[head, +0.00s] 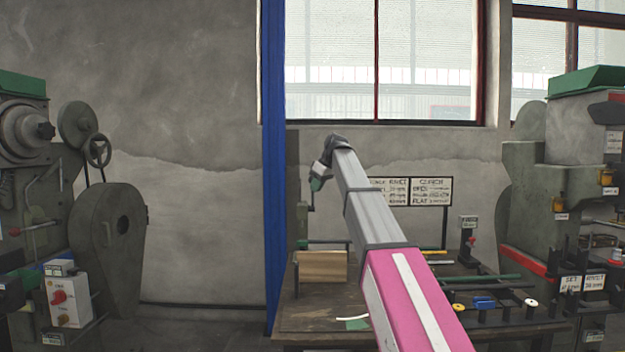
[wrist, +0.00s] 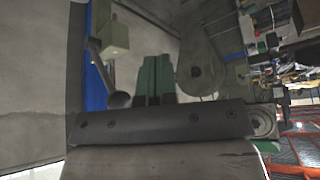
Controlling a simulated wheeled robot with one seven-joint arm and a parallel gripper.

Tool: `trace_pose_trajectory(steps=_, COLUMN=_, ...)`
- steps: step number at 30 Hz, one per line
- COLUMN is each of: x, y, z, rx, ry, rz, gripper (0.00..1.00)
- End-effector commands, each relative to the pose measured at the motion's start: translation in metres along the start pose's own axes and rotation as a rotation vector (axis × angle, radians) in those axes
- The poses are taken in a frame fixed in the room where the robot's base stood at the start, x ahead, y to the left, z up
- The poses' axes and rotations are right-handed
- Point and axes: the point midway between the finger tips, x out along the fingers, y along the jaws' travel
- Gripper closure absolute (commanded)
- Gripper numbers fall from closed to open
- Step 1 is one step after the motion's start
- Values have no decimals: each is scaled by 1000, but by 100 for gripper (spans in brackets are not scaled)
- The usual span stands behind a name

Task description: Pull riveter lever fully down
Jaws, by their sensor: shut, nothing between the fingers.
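My gripper (head: 317,184) is at the end of my raised arm in the head view, above the back left of the workbench (head: 310,318). In the wrist view its two green fingers (wrist: 153,80) are together and hold nothing. In the wrist view a grey-green block on a stem (wrist: 113,38) and a dark slanted bar (wrist: 101,62) are left of the fingers. I cannot tell whether this bar is the riveter lever. No contact with the fingers is visible.
A large press (head: 120,225) stands at the left and another (head: 570,180) at the right. A blue post (head: 273,170) rises left of the bench. A wooden box (head: 322,265), signs (head: 431,191) and small colored parts (head: 484,302) are on or behind the bench.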

Motion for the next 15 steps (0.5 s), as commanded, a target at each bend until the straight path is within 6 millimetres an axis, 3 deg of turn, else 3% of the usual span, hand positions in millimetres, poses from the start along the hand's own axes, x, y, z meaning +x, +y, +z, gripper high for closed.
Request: trace_pose_trajectory(steps=15, x=3, y=-7, z=6, rx=0, ry=0, rz=0, gripper=100)
